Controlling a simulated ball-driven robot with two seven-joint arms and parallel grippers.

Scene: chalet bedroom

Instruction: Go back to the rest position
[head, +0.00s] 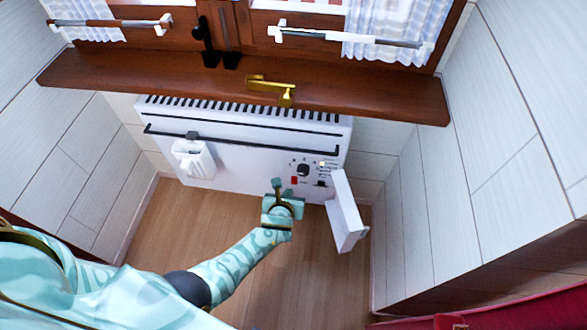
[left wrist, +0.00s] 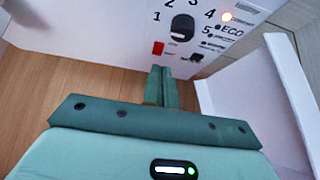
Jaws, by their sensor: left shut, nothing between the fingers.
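My left gripper (head: 276,187) is in front of the lower right part of a white wall heater (head: 240,150). It is shut and empty; its closed fingers also show in the left wrist view (left wrist: 161,88). The fingers look apart from the panel, but the exact gap is hard to tell. A white flap (head: 344,210) stands open to the right of the gripper. My right gripper is not in view.
A wooden window sill (head: 180,80) with a brass handle piece (head: 272,86) juts out above the heater. A white box (head: 192,160) hangs on the heater's left. Pale panelled walls close in on both sides. Red fabric (head: 480,318) is at the lower right. The wooden floor (head: 170,220) is clear.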

